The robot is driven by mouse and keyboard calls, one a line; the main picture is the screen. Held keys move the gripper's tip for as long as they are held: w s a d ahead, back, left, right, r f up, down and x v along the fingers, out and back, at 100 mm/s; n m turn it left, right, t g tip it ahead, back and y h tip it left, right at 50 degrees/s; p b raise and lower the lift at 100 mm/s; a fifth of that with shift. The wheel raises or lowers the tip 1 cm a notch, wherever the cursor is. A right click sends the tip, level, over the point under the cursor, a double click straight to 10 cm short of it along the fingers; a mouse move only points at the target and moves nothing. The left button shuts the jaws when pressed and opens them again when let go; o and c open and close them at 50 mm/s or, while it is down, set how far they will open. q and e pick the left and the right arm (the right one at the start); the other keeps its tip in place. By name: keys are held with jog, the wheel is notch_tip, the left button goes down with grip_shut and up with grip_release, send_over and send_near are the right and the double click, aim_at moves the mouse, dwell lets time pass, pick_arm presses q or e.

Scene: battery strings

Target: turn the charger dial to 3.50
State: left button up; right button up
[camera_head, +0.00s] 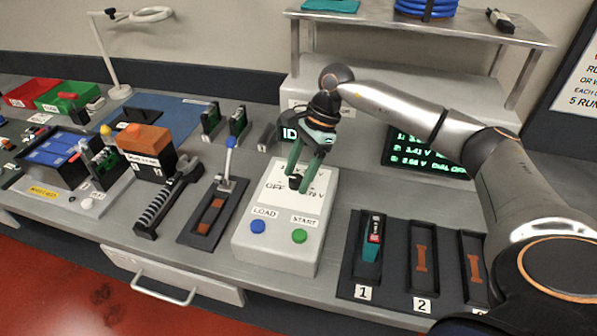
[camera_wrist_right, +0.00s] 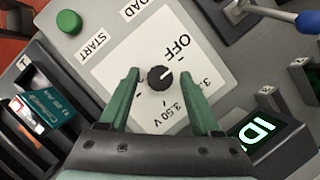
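The charger (camera_head: 272,250) is a light box on the bench with a blue LOAD button, a green START button and a white dial plate. Its small black round dial (camera_wrist_right: 160,79) shows in the right wrist view, with a white mark pointing toward the OFF label (camera_wrist_right: 175,47). The 3.50 V label (camera_wrist_right: 171,115) is on the plate, on the side nearer my gripper's palm. My right gripper (camera_head: 300,184) is over the plate, its green fingers pointing down. In the wrist view its fingers are open on either side of the dial, with gaps. My left gripper is not in view.
A black tray (camera_head: 394,243) with numbered slots, one holding a teal battery (camera_head: 370,240), stands right of the charger. A blue-tipped lever (camera_head: 230,143) and a black ribbed-handled tool (camera_head: 160,203) are to the left. A green-lit display (camera_head: 412,150) stands behind.

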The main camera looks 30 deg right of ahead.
grip_shut()
